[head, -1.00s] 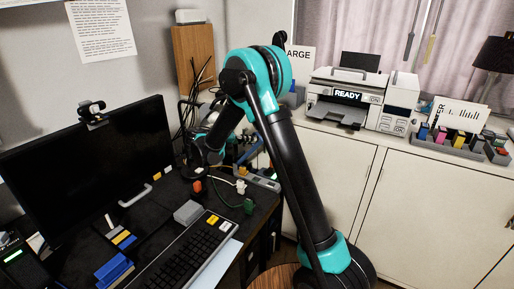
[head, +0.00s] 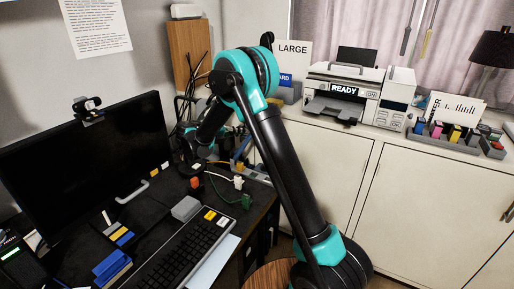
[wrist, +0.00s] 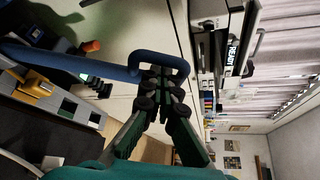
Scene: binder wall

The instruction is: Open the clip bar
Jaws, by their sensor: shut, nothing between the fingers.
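A blue bar with a rounded loop end (wrist: 105,67), which I take to be the clip bar, crosses the upper left of the wrist view. A small blue piece (head: 241,148) beside my arm in the head view may be the same bar. My gripper (wrist: 163,78) is shut, with nothing between its fingers. Its dark fingertips overlap the loop end in the wrist view; I cannot tell whether they touch it. In the head view my arm hides the fingertips.
A grey power strip (head: 255,174) with plugs and cables lies at the desk's far end. A monitor (head: 90,160) and keyboard (head: 185,245) stand on the desk at left. A printer (head: 345,92) sits on the white cabinet (head: 425,200) at right.

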